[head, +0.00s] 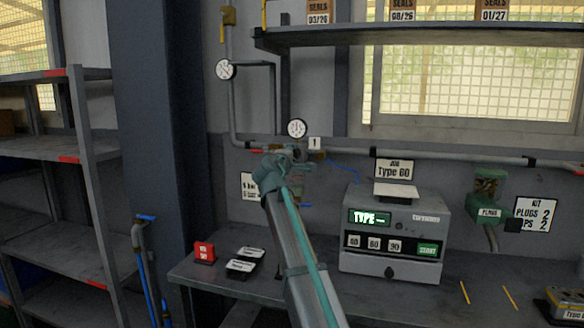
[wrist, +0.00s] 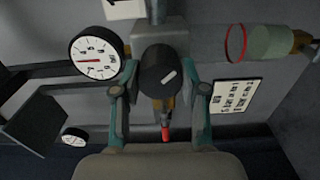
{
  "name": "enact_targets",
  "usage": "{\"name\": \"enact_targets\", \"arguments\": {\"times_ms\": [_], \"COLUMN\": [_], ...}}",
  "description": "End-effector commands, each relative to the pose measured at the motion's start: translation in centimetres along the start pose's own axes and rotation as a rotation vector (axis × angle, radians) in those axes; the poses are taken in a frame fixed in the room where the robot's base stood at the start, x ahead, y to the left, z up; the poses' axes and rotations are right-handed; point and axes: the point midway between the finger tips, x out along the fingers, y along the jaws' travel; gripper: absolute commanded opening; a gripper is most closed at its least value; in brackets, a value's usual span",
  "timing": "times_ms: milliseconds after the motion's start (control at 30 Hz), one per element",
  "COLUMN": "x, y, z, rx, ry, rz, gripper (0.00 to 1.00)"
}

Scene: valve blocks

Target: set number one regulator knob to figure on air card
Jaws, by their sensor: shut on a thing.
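In the wrist view, the dark round regulator knob (wrist: 156,82) with a white mark sits between the two fingers of my gripper (wrist: 160,92), which is shut on it. A round white gauge (wrist: 96,55) with a red needle is beside it; I cannot read its value surely. In the head view, my gripper (head: 286,160) is at the wall pipe, under the gauge (head: 297,128) and beside the number 1 tag (head: 314,143); it hides the knob. The air card (head: 248,186) is partly behind my gripper, reading about "5 bar"; it also shows turned sideways in the wrist view (wrist: 236,96).
A second gauge (head: 225,70) hangs higher on the pipe at left. A grey tester (head: 395,235) stands on the bench (head: 215,277) at right. A shelf (head: 420,34) juts out above.

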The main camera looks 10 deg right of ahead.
Motion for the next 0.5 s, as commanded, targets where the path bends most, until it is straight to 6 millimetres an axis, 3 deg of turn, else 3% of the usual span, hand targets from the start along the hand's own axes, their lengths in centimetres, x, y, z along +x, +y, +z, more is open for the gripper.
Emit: {"name": "enact_targets", "arguments": {"times_ms": [500], "x": [0.08], "y": [-0.45], "z": [-0.02], "rx": [0.492], "ry": [0.000], "rz": [0.001], "gripper": [0.08]}}
